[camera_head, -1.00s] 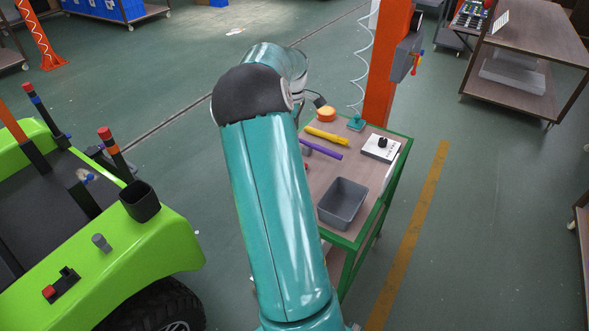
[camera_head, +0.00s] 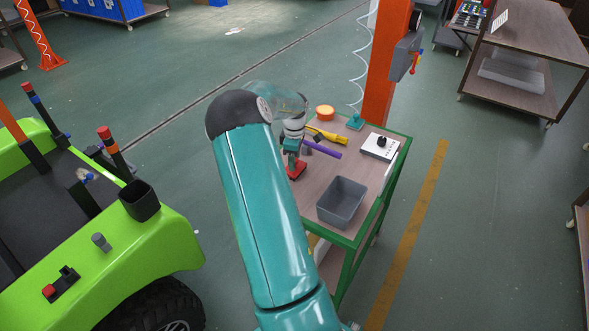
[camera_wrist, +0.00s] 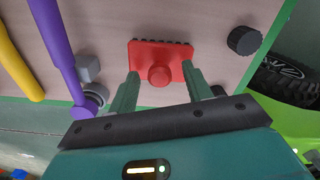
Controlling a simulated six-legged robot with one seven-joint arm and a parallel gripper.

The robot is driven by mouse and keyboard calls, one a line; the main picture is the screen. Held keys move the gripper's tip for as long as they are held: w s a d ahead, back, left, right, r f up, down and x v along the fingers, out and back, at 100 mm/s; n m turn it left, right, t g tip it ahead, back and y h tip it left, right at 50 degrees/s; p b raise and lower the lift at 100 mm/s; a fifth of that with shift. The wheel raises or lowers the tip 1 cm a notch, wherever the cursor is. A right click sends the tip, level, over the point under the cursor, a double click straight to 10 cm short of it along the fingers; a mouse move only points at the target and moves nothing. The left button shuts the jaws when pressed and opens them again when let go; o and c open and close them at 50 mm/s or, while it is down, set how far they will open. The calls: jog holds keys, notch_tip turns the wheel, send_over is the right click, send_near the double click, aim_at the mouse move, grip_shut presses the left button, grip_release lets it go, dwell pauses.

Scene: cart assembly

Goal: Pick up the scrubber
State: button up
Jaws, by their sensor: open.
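The scrubber (camera_wrist: 148,50) is a red block with a round knob and dark bristles along its far edge. It lies on the wooden top of the green-framed cart, and in the head view it shows as a red patch (camera_head: 297,172) at the cart's left side. My gripper (camera_wrist: 160,76) is open, with its two green fingers on either side of the scrubber's knob in the wrist view. I cannot tell whether the fingers touch it. In the head view my gripper (camera_head: 291,160) is above the scrubber and partly hides it.
A purple tool (camera_wrist: 60,45) and a grey piece (camera_wrist: 88,67) lie left of the scrubber; a black round piece (camera_wrist: 244,40) is right. A yellow tool (camera_head: 328,136), orange disc (camera_head: 325,112), teal piece (camera_head: 355,122), white box (camera_head: 374,151) and grey bin (camera_head: 341,202) share the cart.

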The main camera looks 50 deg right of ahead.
jog(key=shift+f, duration=0.45)
jog(key=shift+c, duration=0.4)
grip_shut()
jog(key=shift+r, duration=0.15)
jog(key=shift+r, duration=0.25)
notch_tip(320, 180, up, 2)
jog(key=shift+r, duration=0.1)
jog(key=s+a+r, duration=0.8)
jog(key=a+r, duration=0.2)
jog(key=a, duration=0.1)
jog(key=shift+s, duration=0.4)
